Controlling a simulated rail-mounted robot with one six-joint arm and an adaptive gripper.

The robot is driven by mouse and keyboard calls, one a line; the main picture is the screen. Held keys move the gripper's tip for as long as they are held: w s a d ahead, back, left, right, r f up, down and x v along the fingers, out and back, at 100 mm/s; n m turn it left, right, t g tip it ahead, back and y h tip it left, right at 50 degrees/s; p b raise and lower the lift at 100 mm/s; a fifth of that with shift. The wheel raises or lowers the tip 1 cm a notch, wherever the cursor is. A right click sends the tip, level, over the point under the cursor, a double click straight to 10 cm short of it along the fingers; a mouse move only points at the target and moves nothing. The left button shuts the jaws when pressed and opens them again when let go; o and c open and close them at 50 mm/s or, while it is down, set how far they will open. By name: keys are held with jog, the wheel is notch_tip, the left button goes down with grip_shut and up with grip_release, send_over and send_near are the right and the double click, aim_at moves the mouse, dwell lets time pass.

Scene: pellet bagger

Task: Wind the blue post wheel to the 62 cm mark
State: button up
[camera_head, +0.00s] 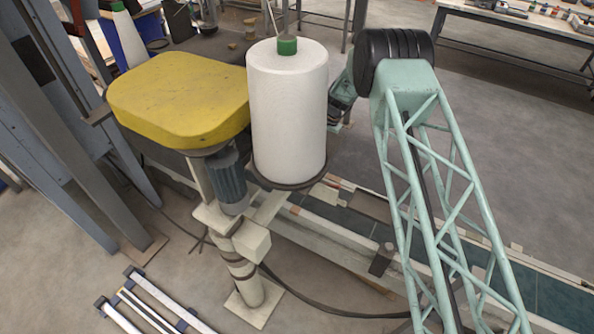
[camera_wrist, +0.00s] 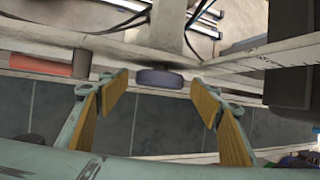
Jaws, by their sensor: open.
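In the wrist view, the blue wheel (camera_wrist: 160,79) looks dull blue-grey, seen edge-on at the foot of a pale upright post (camera_wrist: 168,35). My gripper (camera_wrist: 160,92) is open, with a yellow-padded finger on either side of the wheel. There are gaps on both sides and no visible contact; the depth between them is hard to tell. A pale strip with fine marks (camera_wrist: 275,62) runs to the right of the post, but I cannot read any number or the 62 cm mark.
The white spool (camera_head: 288,115) with a green core stands beside a yellow machine cover (camera_head: 180,98). A motor column (camera_head: 236,225) stands below. A dark block (camera_wrist: 285,75) is at the right and a red roller (camera_wrist: 40,62) at the left of the wrist view. Dark conveyor panels lie under my fingers.

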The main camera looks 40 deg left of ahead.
jog(key=shift+s+a+f, duration=0.15)
jog(key=shift+s+f, duration=0.15)
jog(key=shift+f, duration=0.35)
jog(key=c, duration=0.9)
jog(key=shift+f+b, duration=0.1)
jog(key=shift+b, duration=0.25)
